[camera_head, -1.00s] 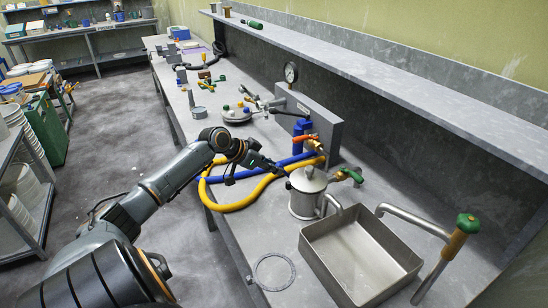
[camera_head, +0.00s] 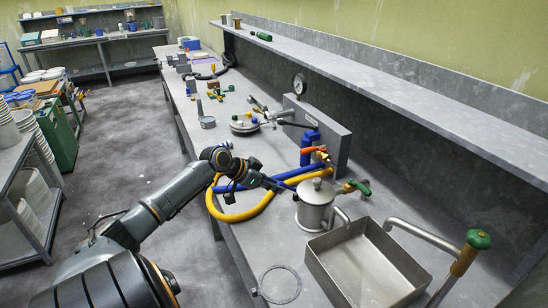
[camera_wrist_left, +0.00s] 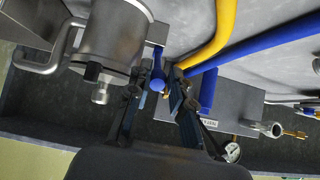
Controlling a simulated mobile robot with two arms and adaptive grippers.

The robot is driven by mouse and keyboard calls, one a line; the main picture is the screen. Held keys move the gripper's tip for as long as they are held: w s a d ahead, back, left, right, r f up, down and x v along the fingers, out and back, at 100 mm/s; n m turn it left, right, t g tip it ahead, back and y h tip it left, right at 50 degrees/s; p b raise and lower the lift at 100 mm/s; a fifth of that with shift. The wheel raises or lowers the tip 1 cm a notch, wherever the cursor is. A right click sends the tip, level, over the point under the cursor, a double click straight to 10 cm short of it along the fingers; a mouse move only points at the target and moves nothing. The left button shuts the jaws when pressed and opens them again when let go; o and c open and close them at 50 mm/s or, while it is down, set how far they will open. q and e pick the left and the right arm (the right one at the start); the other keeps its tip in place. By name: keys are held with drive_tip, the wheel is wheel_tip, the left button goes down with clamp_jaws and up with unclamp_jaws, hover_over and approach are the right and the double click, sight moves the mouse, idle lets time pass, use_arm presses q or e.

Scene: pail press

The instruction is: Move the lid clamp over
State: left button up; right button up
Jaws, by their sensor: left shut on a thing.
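A steel lidded pot (camera_head: 314,217) stands upright on the bench and fills the upper left of the left wrist view (camera_wrist_left: 105,35). My left gripper (camera_head: 276,185) is just left of the pot, near its upper side. In the left wrist view my left gripper (camera_wrist_left: 157,76) is shut on a small blue handle-like part (camera_wrist_left: 157,84) close beside the pot. I cannot tell whether this part is the lid clamp or joins the pot. A flat grey ring (camera_head: 299,283) lies near the bench's front edge. My right gripper is out of view.
Yellow (camera_head: 240,217) and blue hoses cross the bench behind my left gripper. A steel basin (camera_head: 335,268) stands right of the pot. A grey block with a gauge (camera_head: 299,84) is behind, under a long shelf (camera_head: 400,85). Valves and fittings crowd the far bench.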

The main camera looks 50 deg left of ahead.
use_arm(q)
drive_tip(key=shift+s+a+f, duration=0.15)
drive_tip(key=shift+s+f, duration=0.35)
drive_tip(key=shift+f, duration=0.25)
drive_tip(key=o, duration=0.9)
drive_tip(key=shift+o, duration=0.2)
drive_tip(key=shift+r, duration=0.1)
drive_tip(key=v, duration=1.2)
